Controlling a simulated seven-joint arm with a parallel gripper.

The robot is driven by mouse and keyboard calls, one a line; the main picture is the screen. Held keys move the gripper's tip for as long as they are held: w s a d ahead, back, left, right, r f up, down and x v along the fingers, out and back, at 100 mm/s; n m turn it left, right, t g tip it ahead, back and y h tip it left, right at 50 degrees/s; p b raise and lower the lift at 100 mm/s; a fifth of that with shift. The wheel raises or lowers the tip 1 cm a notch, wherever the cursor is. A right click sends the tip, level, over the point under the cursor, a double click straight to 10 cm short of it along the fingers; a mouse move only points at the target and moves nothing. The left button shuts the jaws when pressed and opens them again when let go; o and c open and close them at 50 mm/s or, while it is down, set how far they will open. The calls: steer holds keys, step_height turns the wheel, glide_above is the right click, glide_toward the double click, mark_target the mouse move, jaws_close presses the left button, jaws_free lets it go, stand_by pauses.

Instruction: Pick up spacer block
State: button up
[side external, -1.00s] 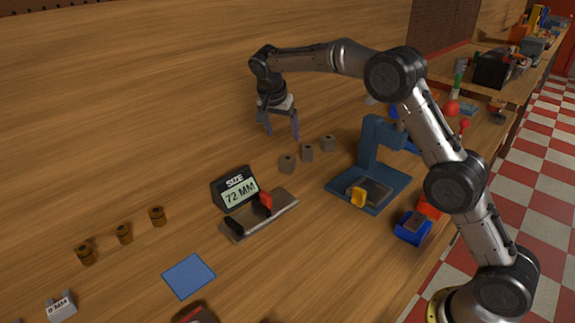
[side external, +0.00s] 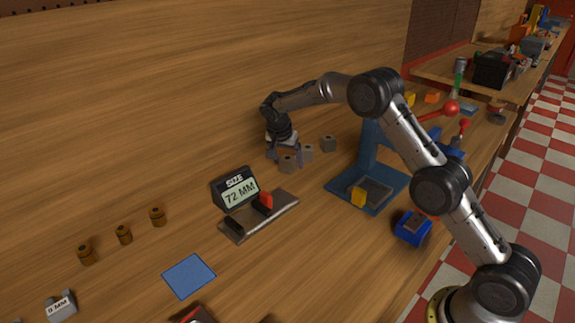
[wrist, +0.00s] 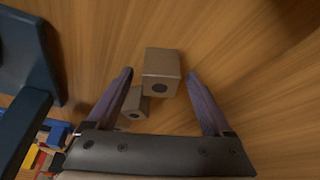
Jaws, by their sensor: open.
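Three small grey-brown blocks, each with a round dark hole, stand in a short row on the wooden bench in the side view: a near one (side external: 287,165), a middle one (side external: 307,153) and a far one (side external: 328,144). I take these as the spacer blocks. My gripper (side external: 285,158) is open and low at the near end of the row. In the wrist view, one block (wrist: 161,64) shows between the tips of my open fingers (wrist: 160,76), with no visible contact. Another block (wrist: 136,106) shows beside the left finger, partly hidden.
A blue press (side external: 368,165) stands right of the blocks. A display reading 72 MM (side external: 238,192) and a gauge tray (side external: 240,232) are in front.

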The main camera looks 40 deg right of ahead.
mark_target(289, 156)
steer(key=shift+f, duration=0.15)
jaws_close()
stand_by(0.4)
steer(key=shift+r, duration=0.7)
step_height(289, 156, up, 2)
steer(key=shift+r, duration=0.15)
steer(key=s+a+r, duration=0.2)
steer(key=s+r, duration=0.7)
steer(key=s, duration=0.4)
steer(key=shift+s+a+r, duration=0.2)
steer(key=shift+s, duration=0.15)
